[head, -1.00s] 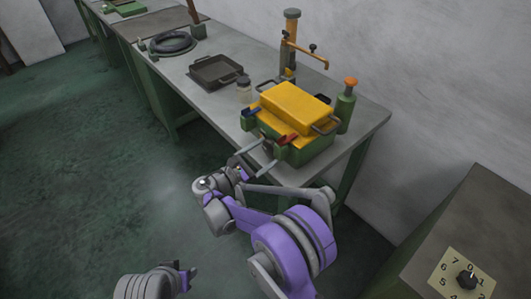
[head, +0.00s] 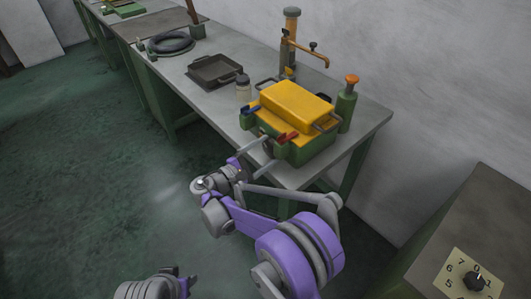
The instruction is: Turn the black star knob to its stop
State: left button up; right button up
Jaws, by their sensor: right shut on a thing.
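The green machine with a yellow top (head: 303,152) stands at the near end of the bench. A small dark round part, apparently the black star knob (head: 267,146), shows at its front face, mostly hidden by my gripper. My right gripper (head: 262,155) reaches this front face, with one grey finger above and one below the dark part. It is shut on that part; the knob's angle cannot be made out. Part of my left arm shows at the bottom edge, but its fingers are not in view.
A green bottle with an orange cap (head: 346,104), a glass jar (head: 243,89) and a dark tray (head: 215,71) stand on the bench (head: 205,99). A numbered dial (head: 474,281) is at lower right.

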dwell(0.3)
jog(key=o, duration=1.1)
jog(key=v, duration=1.1)
jog(key=shift+b, duration=0.3)
